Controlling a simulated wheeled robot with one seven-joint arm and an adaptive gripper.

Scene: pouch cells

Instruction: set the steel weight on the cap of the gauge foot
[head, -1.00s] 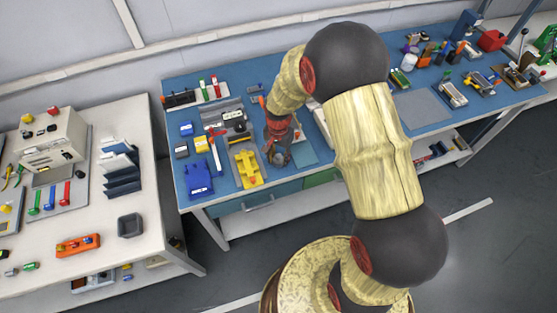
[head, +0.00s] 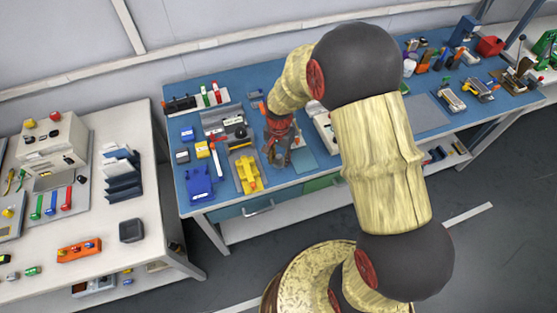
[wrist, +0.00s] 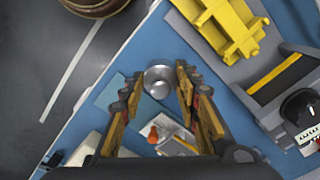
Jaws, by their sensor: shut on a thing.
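The steel weight (wrist: 158,82), a round shiny silver piece, shows between the fingertips of my gripper (wrist: 157,88) in the wrist view. The fingers stand on either side of it and are shut on it. In the head view my gripper (head: 279,155) points down over the blue bench, right of the yellow fixture; the weight is too small and covered to make out there. Below the fingers in the wrist view is a pale plate with an orange piece (wrist: 153,134), partly hidden by my gripper. I cannot tell which part is the gauge foot or its cap.
A black knob (wrist: 300,105) stands at the right in the wrist view. The bench's front edge is close by.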

